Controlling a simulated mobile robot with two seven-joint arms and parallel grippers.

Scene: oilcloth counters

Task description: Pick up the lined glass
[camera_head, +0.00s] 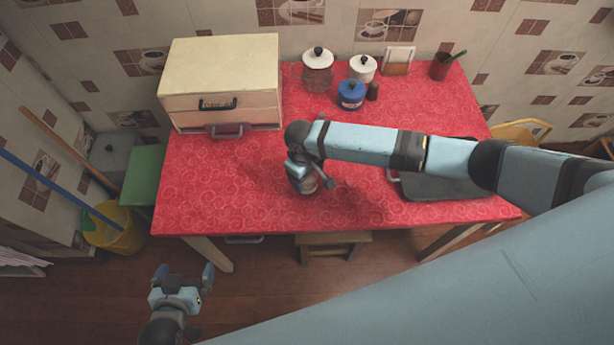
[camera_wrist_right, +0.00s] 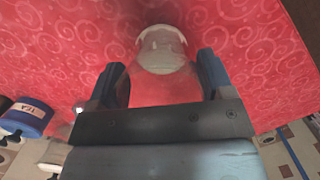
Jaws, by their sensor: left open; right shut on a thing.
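The lined glass is between the fingers of my right gripper (camera_head: 314,182), over the front middle of the red table. In the right wrist view the pale, see-through glass (camera_wrist_right: 162,52) shows between the two dark fingertips of this gripper (camera_wrist_right: 162,72). The fingers are shut on it. In the head view the gripper mostly hides the glass. I cannot tell whether its base touches the cloth. My left gripper (camera_head: 184,271) is open and empty, low over the floor in front of the table's left side.
A cream bread box (camera_head: 222,75) stands at the back left of the red table (camera_head: 220,195). Lidded jars, including a blue one (camera_head: 350,95), stand at the back. A dark board (camera_head: 445,184) lies at the right. The front left of the table is clear.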

